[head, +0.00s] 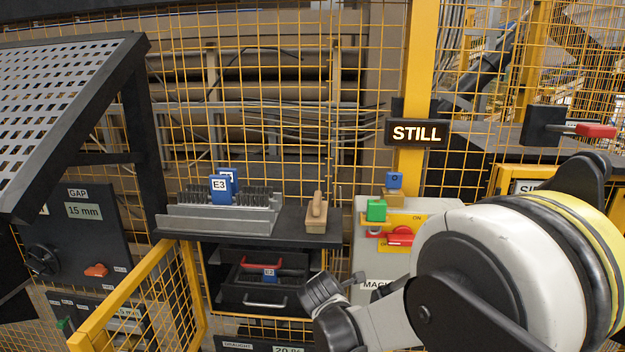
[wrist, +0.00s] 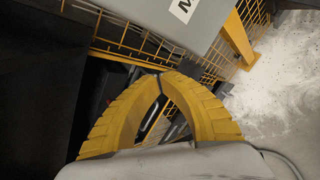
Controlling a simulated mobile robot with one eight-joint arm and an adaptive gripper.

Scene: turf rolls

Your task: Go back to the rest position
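My gripper (wrist: 160,76) shows in the wrist view as two ribbed yellow fingers that curve together until their tips meet. Nothing is seen held between the tips. Dark shapes show through the gap below the tips. In the head view my arm comes in from the right and bends down to the lower middle, in front of the grey machine cabinet (head: 365,270). The fingers cannot be made out there.
A shelf (head: 290,239) carries a grey brush rack (head: 215,220) with blue tags and a wooden-handled brush (head: 317,215). Below are dark drawers (head: 250,298). A yellow gate (head: 130,295) stands at left. A lit STILL sign (head: 417,133) hangs on a yellow post.

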